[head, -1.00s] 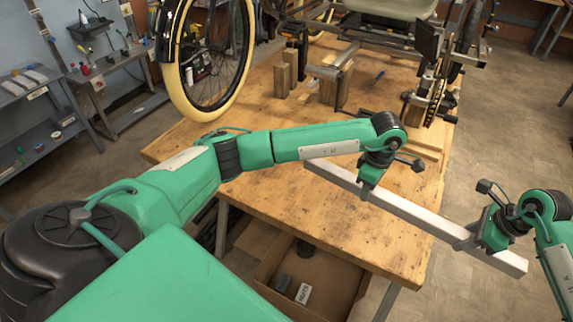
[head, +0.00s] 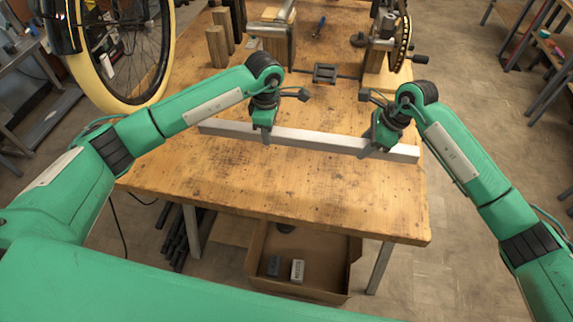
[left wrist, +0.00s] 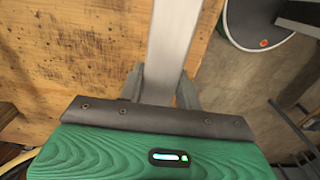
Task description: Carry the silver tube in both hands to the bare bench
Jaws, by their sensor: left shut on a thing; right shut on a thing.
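The silver tube (head: 315,141) is a long square bar. In the head view it lies level across the wooden table, from left of centre to the table's right side. I cannot tell whether it touches the top or hangs just above it. My left gripper (head: 265,134) is shut on it left of its middle. My right gripper (head: 372,148) is shut on it nearer its right end. In the left wrist view the tube (left wrist: 172,45) runs up from between the fingers of my left gripper (left wrist: 160,85). No clearly bare bench shows.
The wooden table (head: 300,195) holds wood blocks (head: 217,46) and trike parts with a chainring (head: 402,42) at the back. A tyred wheel (head: 120,60) stands at the left. A cardboard box (head: 335,272) sits under the table.

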